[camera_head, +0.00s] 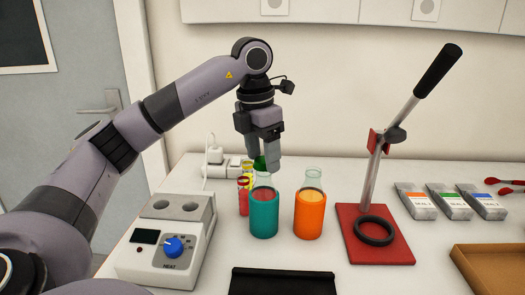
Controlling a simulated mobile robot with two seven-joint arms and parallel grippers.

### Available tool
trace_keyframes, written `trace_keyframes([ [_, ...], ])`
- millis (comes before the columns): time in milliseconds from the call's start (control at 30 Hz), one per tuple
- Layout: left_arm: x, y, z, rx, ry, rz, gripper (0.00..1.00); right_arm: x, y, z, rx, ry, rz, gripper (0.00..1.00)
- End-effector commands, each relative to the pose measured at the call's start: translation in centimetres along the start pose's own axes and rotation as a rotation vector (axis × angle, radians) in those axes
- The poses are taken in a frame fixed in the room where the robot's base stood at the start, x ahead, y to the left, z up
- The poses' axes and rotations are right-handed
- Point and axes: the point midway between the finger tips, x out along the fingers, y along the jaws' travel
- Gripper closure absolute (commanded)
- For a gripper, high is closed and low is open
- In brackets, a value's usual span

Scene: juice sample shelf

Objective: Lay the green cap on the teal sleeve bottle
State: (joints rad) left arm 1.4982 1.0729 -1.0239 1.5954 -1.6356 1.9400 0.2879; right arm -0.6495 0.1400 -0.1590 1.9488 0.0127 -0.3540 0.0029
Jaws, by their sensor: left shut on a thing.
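The teal sleeve bottle (264,212) stands upright on the white table, with a clear glass neck above its sleeve. My left gripper (266,164) points down just above and behind its neck. It is shut on the green cap (259,162), which shows partly beside the fingers. I cannot tell whether the cap touches the bottle's mouth. My right gripper is not in view.
An orange sleeve bottle (309,214) stands close on the right. A red tube (243,196) and a yellow one stand behind left. A heater box (167,245) is left, a lever press with red base (372,222) right. A black tray (282,284) lies in front.

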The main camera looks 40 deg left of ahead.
Motion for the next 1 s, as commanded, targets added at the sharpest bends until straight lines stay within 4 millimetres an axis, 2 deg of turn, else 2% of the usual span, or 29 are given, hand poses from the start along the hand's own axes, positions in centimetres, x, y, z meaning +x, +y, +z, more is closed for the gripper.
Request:
trace_keyframes([
  [467,-0.12,0.02,0.03,0.0,-0.001,0.0,0.66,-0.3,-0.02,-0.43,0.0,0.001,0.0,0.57],
  [1000,0.83,0.02,-0.08,-0.001,-0.001,0.0,0.66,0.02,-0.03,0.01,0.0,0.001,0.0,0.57],
])
